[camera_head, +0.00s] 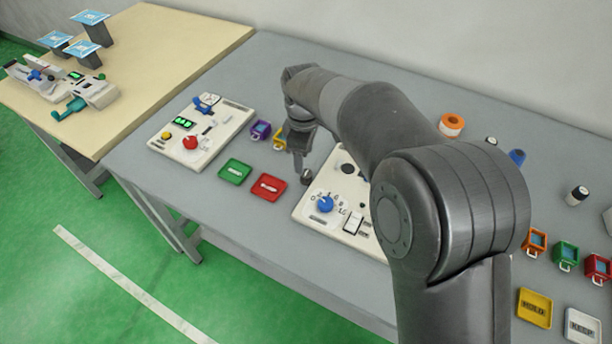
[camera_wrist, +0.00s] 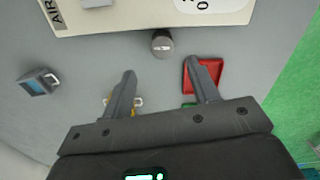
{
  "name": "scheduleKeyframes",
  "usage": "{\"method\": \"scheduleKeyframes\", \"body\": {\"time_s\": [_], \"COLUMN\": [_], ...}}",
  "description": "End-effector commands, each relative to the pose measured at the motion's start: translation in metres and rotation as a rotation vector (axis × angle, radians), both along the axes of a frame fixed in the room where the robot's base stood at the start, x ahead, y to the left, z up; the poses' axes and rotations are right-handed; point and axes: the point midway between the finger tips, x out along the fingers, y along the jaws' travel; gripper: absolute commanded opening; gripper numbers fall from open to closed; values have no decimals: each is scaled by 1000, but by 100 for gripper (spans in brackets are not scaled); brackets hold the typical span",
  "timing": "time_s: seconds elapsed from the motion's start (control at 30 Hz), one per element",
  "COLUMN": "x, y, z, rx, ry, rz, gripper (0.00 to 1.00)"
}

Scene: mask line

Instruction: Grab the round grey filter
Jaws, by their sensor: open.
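The round grey filter (camera_wrist: 162,43) is a short dark grey cylinder with a pale mark on top. In the wrist view it stands on the grey table, beyond and between my fingertips, apart from both. In the head view the filter (camera_head: 307,176) is a small dark shape beside the white control panel's left edge. My gripper (camera_wrist: 160,70) is open and empty, with its two fingers spread. In the head view my gripper (camera_head: 299,168) points down close to the filter; the exact gap is hard to tell there.
A red tray (camera_wrist: 189,82) lies behind my right finger in the wrist view. A white panel (camera_wrist: 120,22) with controls is just past the filter. My arm hides part of the table.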

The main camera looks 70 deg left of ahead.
Motion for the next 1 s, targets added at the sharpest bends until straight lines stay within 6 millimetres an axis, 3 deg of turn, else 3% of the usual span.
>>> {"method": "scheduleKeyframes", "body": {"time_s": [0.27,0.53,0.83,1.0], "x": [0,0,1,1], "y": [-3,-7,-7,-7], "z": [-25,-63,-68,-68], "rx": [-2,-2,1,1], "ry": [0,0,1,1], "rz": [-1,-3,-3,-3], "gripper": [55,55,55,42]}}
